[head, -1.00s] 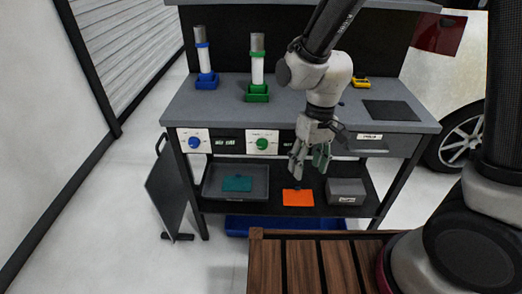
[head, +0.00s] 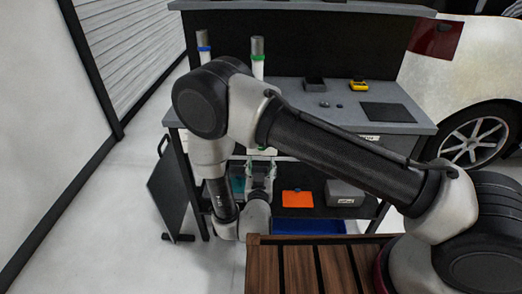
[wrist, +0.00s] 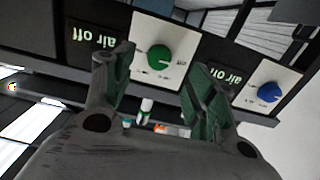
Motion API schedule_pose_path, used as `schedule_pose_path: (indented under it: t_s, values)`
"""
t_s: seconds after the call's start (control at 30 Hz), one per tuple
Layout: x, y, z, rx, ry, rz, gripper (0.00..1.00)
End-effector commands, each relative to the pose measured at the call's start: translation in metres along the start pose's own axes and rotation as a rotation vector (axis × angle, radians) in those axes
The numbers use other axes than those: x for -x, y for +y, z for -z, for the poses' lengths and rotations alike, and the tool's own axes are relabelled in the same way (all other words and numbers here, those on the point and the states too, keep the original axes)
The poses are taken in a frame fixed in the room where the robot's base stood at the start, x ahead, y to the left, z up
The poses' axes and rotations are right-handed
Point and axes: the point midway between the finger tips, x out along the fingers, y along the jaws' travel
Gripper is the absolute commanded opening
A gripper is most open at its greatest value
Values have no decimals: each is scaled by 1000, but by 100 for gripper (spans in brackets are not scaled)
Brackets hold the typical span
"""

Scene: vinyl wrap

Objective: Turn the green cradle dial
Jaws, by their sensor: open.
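The green dial (wrist: 159,57) is a round knob on a white panel (wrist: 185,45) on the bench front. In the wrist view it shows between my two fingers and beyond their tips, apart from them. My gripper (wrist: 165,75) is open and empty, facing the panel. In the head view my gripper (head: 260,172) is below the worktop front, and my arm hides most of the dial panels. The white roll with a green band (head: 257,58) stands on the bench; its green cradle is hidden behind my arm.
A blue dial (wrist: 268,92) sits on a neighbouring white panel. Displays beside the panels read "air off" (wrist: 92,38). A dark panel (head: 172,195) leans at the bench's left.

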Motion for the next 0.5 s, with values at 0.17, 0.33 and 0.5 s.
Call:
schedule_pose_path:
  t_s: [0.17,0.33,0.5]
  values:
    - [-13,0,12,-4,47,1,57]
    - [-42,0,13,-5,45,1,57]
    - [-67,-1,14,-4,44,3,57]
